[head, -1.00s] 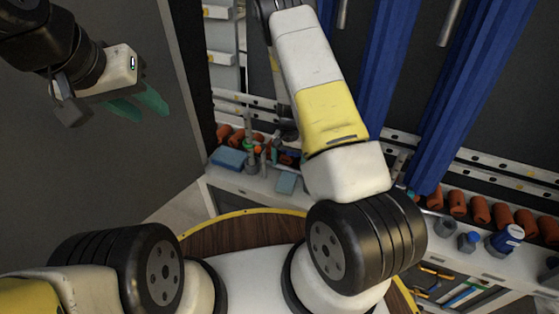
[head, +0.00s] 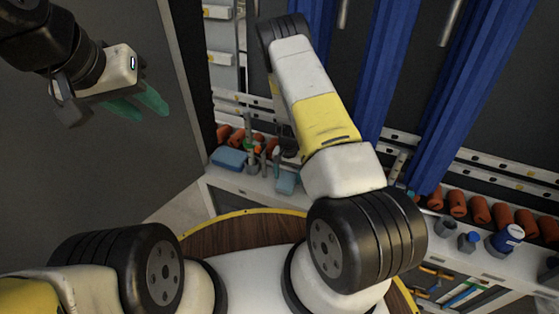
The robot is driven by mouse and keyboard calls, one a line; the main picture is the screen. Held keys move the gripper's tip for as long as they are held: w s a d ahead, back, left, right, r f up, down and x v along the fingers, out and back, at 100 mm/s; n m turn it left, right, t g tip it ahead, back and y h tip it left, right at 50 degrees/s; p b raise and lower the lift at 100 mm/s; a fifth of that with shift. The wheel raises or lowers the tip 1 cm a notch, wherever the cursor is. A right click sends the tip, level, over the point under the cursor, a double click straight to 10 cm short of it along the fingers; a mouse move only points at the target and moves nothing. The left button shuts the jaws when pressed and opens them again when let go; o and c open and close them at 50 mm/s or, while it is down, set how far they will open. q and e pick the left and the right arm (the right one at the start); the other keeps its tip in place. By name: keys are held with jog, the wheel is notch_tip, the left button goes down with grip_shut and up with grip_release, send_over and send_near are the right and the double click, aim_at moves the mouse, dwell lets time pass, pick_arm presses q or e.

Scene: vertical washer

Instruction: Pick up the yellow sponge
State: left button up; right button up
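I see no yellow sponge in the head view. My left gripper (head: 152,114) is at the upper left, in front of a dark grey panel. Its two green fingers are a little apart with nothing between them. My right arm reaches up and over toward the shelf at the back. The end of that arm is mostly hidden behind its own links, among small items on the shelf, so I cannot make out its fingers or anything in them.
A light shelf (head: 235,182) runs along the back wall. It holds a blue block (head: 229,158), a smaller blue item (head: 287,181), several orange-brown cylinders and a blue-labelled bottle (head: 508,237). Blue curtains (head: 455,105) hang behind. A round wooden-topped surface (head: 235,233) lies nearer.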

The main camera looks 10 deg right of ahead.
aim_at(288, 180)
jog(key=c, duration=1.1)
jog(key=shift+r, duration=0.15)
jog(key=shift+r, duration=0.3)
jog(key=r, duration=0.1)
jog(key=s+r, duration=0.1)
jog(key=shift+a+r, duration=0.1)
jog(key=shift+r, duration=0.3)
jog(key=s+a, duration=0.1)
jog(key=s, duration=0.3)
jog(key=s+a+r, duration=0.1)
jog(key=s, duration=0.4)
jog(key=s+a, duration=0.2)
jog(key=s, duration=0.3)
jog(key=shift+s+a+r, duration=0.1)
jog(key=shift+s+r, duration=0.05)
